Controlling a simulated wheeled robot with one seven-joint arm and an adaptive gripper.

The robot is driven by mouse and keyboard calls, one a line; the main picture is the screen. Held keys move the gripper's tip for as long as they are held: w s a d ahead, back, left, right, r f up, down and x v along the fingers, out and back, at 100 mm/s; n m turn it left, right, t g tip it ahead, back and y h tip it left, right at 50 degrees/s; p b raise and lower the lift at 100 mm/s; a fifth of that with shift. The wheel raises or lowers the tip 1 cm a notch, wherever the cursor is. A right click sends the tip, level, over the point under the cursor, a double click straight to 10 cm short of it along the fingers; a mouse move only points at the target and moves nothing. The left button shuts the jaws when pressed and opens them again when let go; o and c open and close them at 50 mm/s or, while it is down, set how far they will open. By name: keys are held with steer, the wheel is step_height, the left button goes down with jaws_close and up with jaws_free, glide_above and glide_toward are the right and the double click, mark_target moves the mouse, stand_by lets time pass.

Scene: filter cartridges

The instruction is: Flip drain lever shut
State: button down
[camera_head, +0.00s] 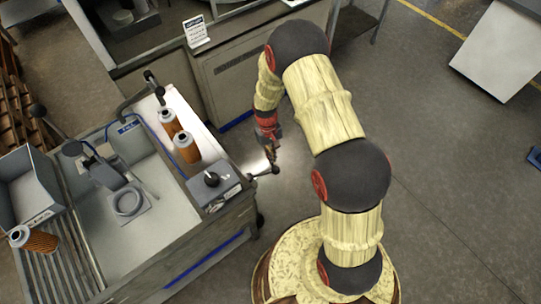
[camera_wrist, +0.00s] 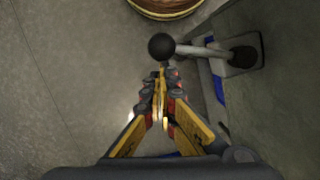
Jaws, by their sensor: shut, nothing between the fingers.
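The drain lever (camera_wrist: 195,50) shows in the wrist view as a grey rod with a black ball knob (camera_wrist: 161,46) at its left end. The rod runs right to a dark pivot on a grey bracket at the side of the wash station. In the head view the lever (camera_head: 262,174) sticks out from the station's right side. My gripper (camera_wrist: 161,76) is shut and empty. Its fingertips are just below the knob in the wrist view; I cannot tell whether they touch it. In the head view my gripper (camera_head: 271,155) is beside the lever's outer end.
The wash station holds a basin (camera_head: 150,215), a hose and several orange filter cartridges, one (camera_head: 186,147) on the right ledge. A control box (camera_head: 214,184) with a black knob stands near the lever. A grey cabinet (camera_head: 250,78) is behind.

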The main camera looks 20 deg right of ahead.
steer(key=s+m, duration=0.1)
steer(key=s, duration=0.1)
steer(key=s+m+p, duration=0.1)
steer(key=m, duration=0.1)
steer(key=s+m+y+p, duration=0.1)
steer(key=s+m, duration=0.1)
steer(key=shift+s+d+r, duration=0.1)
steer(key=shift+s+d, duration=0.15)
steer(key=shift+s, duration=0.05)
steer(key=s+a+m+t+y, duration=0.1)
steer(key=s+a+m, duration=0.3)
steer(key=s+m, duration=0.3)
steer(key=shift+s+a, duration=0.15)
steer(key=shift+s, duration=0.1)
stand_by(0.3)
steer(key=s+a+p+v, duration=0.15)
steer(key=p+v, duration=0.25)
steer(key=v, duration=0.6)
glide_above(278, 172)
steer(key=s+d, duration=0.1)
steer(key=s, duration=0.3)
steer(key=shift+w+d+r, duration=0.1)
steer(key=shift+d+r, duration=0.05)
steer(key=shift+r, duration=0.1)
